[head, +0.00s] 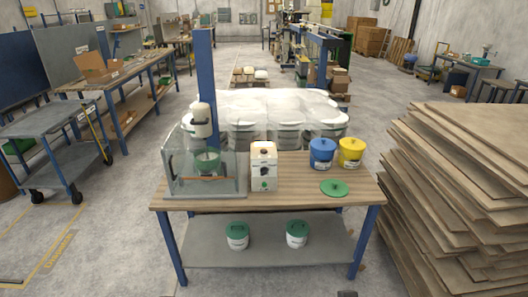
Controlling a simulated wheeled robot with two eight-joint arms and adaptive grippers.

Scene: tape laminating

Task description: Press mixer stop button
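A mixer (201,121) with a pale body stands at the left end of a wooden-topped workbench (313,190), against a blue column. A green bowl (207,163) sits under it, behind a clear guard (226,178). A white control box (256,176) stands upright just right of the guard. Its front carries a few small dark controls; they are too small for me to tell which is the stop button. Neither of my grippers is in the head view, and nothing touches the box.
A blue bucket (322,153), a yellow bucket (351,152) and a green lid (334,188) are on the bench's right side. Two green-lidded tubs stand on its lower shelf (266,254). A tall board stack (470,180) stands close on the right. Floor at the left front is clear.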

